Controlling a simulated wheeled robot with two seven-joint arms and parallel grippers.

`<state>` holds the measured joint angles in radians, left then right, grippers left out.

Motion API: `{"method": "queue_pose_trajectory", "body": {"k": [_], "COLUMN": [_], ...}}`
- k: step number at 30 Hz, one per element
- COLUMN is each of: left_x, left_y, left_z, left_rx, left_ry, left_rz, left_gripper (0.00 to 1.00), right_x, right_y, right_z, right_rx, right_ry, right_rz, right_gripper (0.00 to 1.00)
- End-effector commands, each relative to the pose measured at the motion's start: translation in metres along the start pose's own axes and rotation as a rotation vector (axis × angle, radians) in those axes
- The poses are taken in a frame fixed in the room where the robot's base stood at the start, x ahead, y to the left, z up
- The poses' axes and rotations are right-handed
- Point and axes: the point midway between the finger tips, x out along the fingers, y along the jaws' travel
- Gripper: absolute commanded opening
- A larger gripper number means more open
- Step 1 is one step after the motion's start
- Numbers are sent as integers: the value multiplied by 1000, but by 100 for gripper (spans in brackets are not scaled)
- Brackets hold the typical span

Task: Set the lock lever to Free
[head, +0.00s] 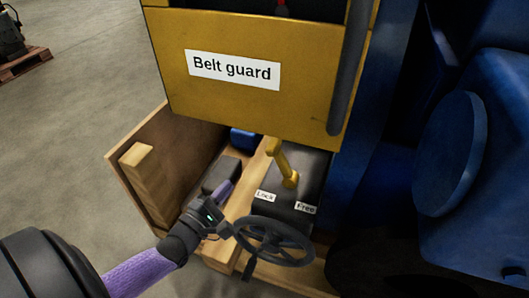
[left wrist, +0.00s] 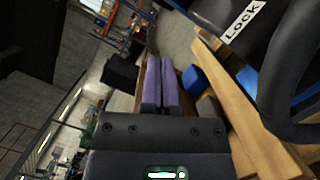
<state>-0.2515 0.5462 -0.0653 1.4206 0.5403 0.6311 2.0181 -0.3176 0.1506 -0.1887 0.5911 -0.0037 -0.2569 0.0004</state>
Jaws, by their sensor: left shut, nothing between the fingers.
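The yellow lock lever (head: 281,160) stands on a dark box (head: 318,170) below the belt guard. Its upper end leans up and left, toward the Lock side. The Lock label (head: 265,196) is at the box's front left and the Free label (head: 305,208) at its front right. My left gripper (head: 229,185) is shut and empty, left of the lever and apart from it. In the left wrist view its purple fingers (left wrist: 158,62) lie together, with the Lock label (left wrist: 243,20) at the upper right. The lever cannot be made out there. My right gripper is not in view.
A dark handwheel (head: 272,241) stands in front of the box, close to my left gripper. The yellow belt guard (head: 250,100) hangs above the lever. A wooden crate (head: 140,195) surrounds the left side. Blue machinery (head: 480,150) fills the right. Open floor lies at left.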

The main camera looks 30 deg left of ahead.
Motion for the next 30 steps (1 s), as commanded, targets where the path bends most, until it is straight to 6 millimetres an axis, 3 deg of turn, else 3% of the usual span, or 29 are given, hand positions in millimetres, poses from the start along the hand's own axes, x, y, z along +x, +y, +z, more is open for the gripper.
{"method": "queue_pose_trajectory", "body": {"k": [4, 8, 19, 24, 30], "left_x": [2, 19, 100, 107, 110], "left_y": [-1, -2, -4, 0, 0], "left_z": [0, -1, -2, 26, 38], "left_rx": [1, 2, 4, -2, 2], "left_ry": [0, 0, 0, 0, 1], "left_rz": [0, 1, 0, 0, -1], "left_gripper": [0, 0, 0, 0, 0], "right_x": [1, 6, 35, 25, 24], "right_y": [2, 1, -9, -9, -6], "right_z": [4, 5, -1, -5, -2], "right_rx": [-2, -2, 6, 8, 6], "right_ry": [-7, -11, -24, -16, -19], "right_rz": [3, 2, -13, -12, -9], "right_gripper": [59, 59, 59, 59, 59]}}
